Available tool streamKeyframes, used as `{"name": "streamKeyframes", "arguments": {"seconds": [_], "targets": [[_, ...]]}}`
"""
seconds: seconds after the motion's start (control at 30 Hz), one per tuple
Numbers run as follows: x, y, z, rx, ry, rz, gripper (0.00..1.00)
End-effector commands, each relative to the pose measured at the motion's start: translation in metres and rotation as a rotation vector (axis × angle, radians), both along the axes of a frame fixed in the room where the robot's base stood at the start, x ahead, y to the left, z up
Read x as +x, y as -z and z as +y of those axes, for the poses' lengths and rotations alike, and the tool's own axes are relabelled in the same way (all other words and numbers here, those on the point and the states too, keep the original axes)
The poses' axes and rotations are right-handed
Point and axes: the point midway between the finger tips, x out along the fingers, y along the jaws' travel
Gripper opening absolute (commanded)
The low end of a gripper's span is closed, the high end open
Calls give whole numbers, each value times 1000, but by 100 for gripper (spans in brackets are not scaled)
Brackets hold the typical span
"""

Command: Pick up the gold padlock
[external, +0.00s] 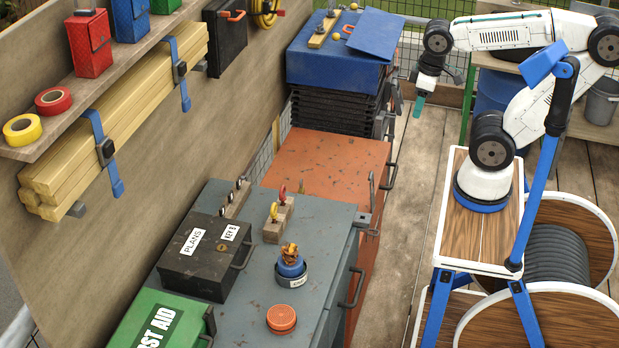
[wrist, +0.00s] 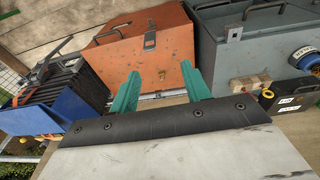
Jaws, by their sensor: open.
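I cannot make out the gold padlock for certain in either view. A small gold-brown object (external: 290,254) sits on top of a blue and dark round tin (external: 292,271) on the grey chest; its shape is too small to tell. A wooden block (external: 278,222) beside it carries small red and yellow pieces, also unclear. My gripper (external: 419,106) hangs over the deck right of the blue case, well away from the grey chest. In the wrist view my gripper (wrist: 161,88) has its teal fingers apart with nothing between them.
An orange chest (external: 325,165) stands between the grey chest (external: 240,315) and the blue case (external: 330,65). A black box labelled PLANS (external: 205,265), a green first aid box (external: 140,325) and an orange round lid (external: 281,318) occupy the near end.

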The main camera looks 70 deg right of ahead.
Motion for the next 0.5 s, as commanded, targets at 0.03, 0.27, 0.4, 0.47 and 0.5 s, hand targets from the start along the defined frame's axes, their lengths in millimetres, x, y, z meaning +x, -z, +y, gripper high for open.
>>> {"name": "streamKeyframes", "arguments": {"seconds": [0.03,0.27,0.4,0.47,0.5], "targets": [[17,6,-6,-16,3,-13,47],[118,43,-46,-115,-27,-154,47],[174,73,-68,-158,-74,-242,47],[196,88,-77,-171,-98,-280,47],[210,99,-83,-176,-115,-305,47]]}}
